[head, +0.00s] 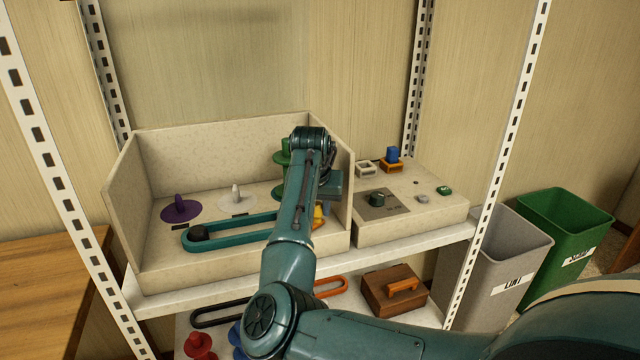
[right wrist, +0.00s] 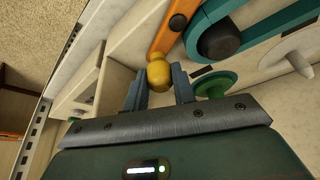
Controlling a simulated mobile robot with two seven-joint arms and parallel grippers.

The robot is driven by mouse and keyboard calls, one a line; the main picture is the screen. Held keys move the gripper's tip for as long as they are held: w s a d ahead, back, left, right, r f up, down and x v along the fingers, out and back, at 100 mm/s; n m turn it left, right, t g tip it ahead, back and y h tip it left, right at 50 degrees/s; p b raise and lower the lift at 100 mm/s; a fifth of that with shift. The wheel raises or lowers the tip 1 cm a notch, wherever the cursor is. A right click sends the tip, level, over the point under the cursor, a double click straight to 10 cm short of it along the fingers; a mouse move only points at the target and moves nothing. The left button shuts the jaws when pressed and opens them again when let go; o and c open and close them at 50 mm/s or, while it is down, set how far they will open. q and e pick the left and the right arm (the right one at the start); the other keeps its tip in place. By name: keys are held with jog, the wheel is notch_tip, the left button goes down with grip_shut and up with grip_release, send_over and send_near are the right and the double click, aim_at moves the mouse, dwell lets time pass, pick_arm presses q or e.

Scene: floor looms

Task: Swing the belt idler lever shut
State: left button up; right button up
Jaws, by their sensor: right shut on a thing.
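The idler lever is an orange arm (right wrist: 167,36) with a yellow knob (right wrist: 159,73) at its end and a dark pivot. In the right wrist view my right gripper (right wrist: 160,88) has its fingers on both sides of the knob and is shut on it. In the head view the knob (head: 318,211) and a bit of the orange lever (head: 320,224) show beside my arm, which hides the rest. A teal belt (head: 235,236) runs around a black pulley (head: 198,232) at its left end; its right end is hidden. My left gripper is not in view.
The pale open-front housing (head: 220,150) has side walls close to my arm. Inside are a purple spindle (head: 180,210), a white one (head: 237,197) and green discs (head: 283,160). A control box (head: 430,208) stands right. A lower shelf holds spare belts and a brown box (head: 393,290).

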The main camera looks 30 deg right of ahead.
jog(key=n+p, duration=0.2)
jog(key=p, duration=0.1)
jog(key=w+n+p, duration=0.1)
jog(key=p, duration=0.1)
jog(key=shift+a+r+t+y, duration=0.15)
jog(key=shift+r+t+y, duration=0.15)
jog(key=shift+y, duration=0.1)
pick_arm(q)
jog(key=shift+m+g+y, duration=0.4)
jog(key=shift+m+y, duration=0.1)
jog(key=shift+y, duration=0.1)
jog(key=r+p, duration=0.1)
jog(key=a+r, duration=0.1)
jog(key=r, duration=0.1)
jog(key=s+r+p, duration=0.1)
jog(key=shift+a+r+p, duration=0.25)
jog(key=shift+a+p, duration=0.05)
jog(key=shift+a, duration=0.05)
pick_arm(e)
jog(key=shift+w+a+f+n+y, duration=0.2)
jog(key=shift+w+n+y, duration=0.15)
jog(key=shift+n, duration=0.45)
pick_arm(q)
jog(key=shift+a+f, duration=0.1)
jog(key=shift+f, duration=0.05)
pick_arm(e)
jog(key=shift+f, duration=0.1)
jog(key=o, duration=1)
